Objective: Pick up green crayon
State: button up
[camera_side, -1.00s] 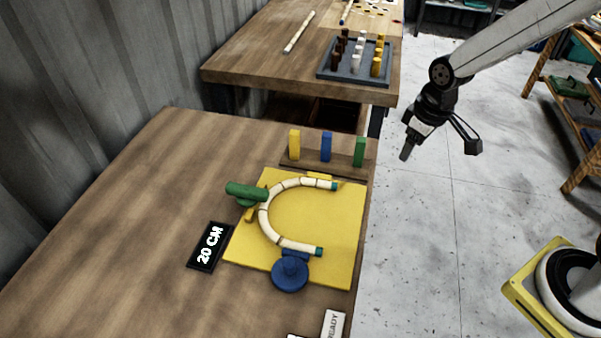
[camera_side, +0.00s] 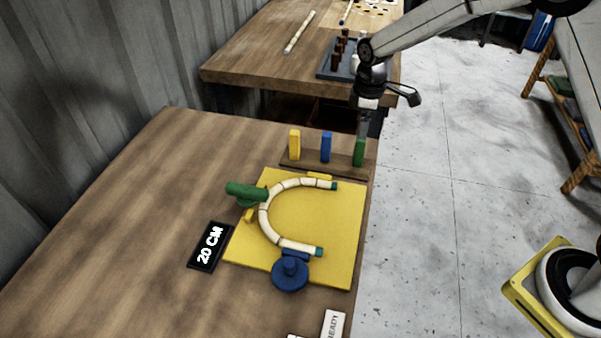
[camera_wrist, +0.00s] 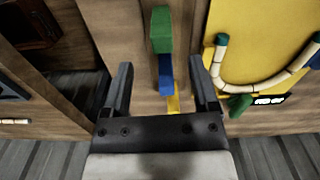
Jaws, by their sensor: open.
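The green crayon (camera_side: 359,153) is a short green block standing upright at the right end of a wooden rack (camera_side: 343,168). In the wrist view the green crayon (camera_wrist: 161,30) is at the top centre, beyond the fingertips. My gripper (camera_side: 380,112) is just above the green crayon in the side view. In the wrist view my gripper (camera_wrist: 160,78) is open, with nothing between its fingertips, and the green crayon lies ahead of the gap. A blue block (camera_side: 326,147) and a yellow block (camera_side: 294,144) stand in the same rack to the left.
A yellow board (camera_side: 338,235) with a curved rattan piece (camera_side: 266,215), a green clamp (camera_side: 246,192) and a blue knob (camera_side: 290,275) lies in front of the rack. A second table with a grey peg tray (camera_side: 326,72) is behind. Table at left is clear.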

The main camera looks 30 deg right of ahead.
aim_at(360, 148)
jog(key=shift+s+a+f, duration=0.1)
jog(key=shift+f, duration=3.8)
grip_shut()
